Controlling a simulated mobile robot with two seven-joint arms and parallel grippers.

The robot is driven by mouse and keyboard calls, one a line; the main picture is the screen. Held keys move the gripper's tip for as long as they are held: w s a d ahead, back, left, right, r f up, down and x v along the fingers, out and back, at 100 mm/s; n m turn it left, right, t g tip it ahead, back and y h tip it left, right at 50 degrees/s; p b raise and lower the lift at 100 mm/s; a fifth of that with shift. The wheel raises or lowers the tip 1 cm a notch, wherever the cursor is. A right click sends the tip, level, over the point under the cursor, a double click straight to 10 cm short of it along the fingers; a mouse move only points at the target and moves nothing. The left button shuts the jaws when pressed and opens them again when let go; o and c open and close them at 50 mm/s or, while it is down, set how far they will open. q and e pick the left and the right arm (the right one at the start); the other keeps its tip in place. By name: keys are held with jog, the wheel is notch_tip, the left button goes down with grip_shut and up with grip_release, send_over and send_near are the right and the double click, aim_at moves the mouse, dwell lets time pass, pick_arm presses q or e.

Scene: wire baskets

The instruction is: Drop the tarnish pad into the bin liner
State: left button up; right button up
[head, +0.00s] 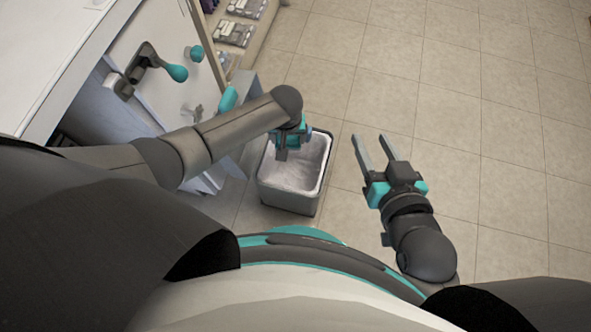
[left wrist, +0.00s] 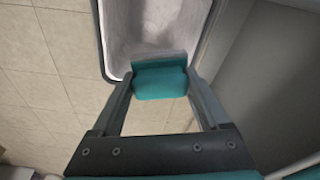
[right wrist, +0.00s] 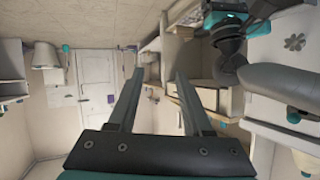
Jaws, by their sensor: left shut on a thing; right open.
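The tarnish pad (left wrist: 160,82), a teal block with a grey top, is held between the fingers of my left gripper (left wrist: 161,74) in the left wrist view. In the head view my left gripper (head: 290,148) is over the bin, and the pad is hard to tell from the gripper's own teal parts. The bin liner (head: 300,172) is white and lines a dark grey bin (head: 287,197) on the floor. The liner (left wrist: 150,25) also shows just beyond the pad in the left wrist view. My right gripper (head: 369,146) is open and empty, to the right of the bin.
A white cabinet (head: 150,35) with teal-ended handles stands at the left, close to my left arm. A shelf with packed items (head: 236,32) is at the top. The tiled floor (head: 470,120) to the right is clear.

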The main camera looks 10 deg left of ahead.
pick_arm(q)
jog(key=o, duration=1.1)
jog(key=shift+c, duration=0.2)
